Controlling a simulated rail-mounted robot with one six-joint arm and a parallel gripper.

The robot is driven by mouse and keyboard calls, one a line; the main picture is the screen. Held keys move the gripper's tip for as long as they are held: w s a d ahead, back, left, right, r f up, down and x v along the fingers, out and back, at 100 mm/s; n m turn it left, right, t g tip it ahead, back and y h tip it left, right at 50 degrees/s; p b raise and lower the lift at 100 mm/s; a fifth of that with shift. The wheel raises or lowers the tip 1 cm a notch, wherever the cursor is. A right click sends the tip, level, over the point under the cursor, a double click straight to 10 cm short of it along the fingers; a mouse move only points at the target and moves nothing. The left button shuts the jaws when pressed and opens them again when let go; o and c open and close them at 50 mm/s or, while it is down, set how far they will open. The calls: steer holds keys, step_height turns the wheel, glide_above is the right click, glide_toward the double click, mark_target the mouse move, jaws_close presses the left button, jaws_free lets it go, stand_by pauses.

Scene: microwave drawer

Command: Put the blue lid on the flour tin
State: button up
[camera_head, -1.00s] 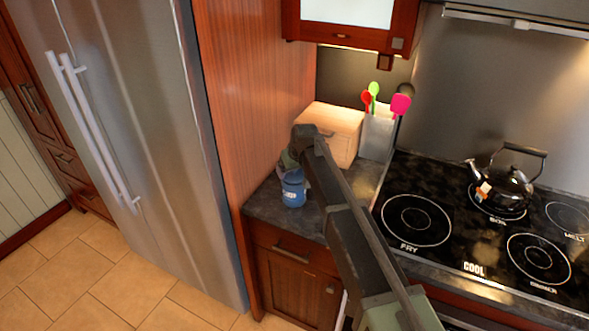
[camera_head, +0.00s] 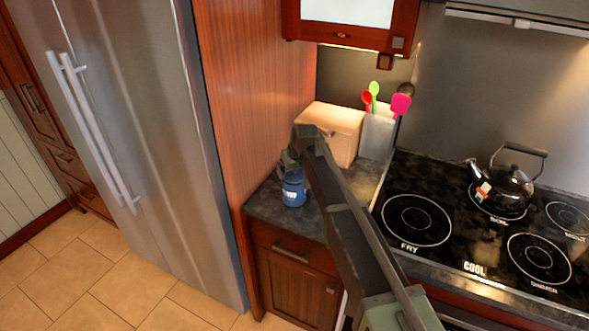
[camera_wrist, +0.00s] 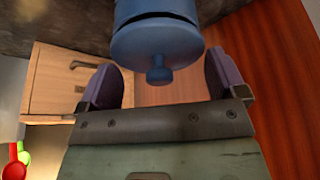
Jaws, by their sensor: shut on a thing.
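The flour tin (camera_head: 294,192) is blue with pale lettering and stands on the dark counter beside the wooden panel. In the wrist view the tin (camera_wrist: 152,9) shows at the top edge. The blue lid (camera_wrist: 155,44) is a round disc with a small knob facing my wrist camera. It lies at the tin's mouth, lined up with it, with a dark band between them; I cannot tell if it is fully seated. In the head view my gripper (camera_head: 289,158) is just above the tin, partly hidden.
A wooden bread box (camera_head: 333,128) stands behind the tin. A utensil holder (camera_head: 377,137) with colourful spoons is right of it. The stovetop (camera_head: 415,218) with a kettle (camera_head: 508,187) lies further right. The tall wooden panel (camera_head: 256,90) is close on the left.

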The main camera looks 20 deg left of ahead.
steer(key=shift+f+b, duration=0.4)
stand_by(0.8)
steer(key=o, duration=0.6)
steer(key=shift+r, duration=0.15)
step_height(320, 180, up, 7)
steer(key=p, duration=0.7)
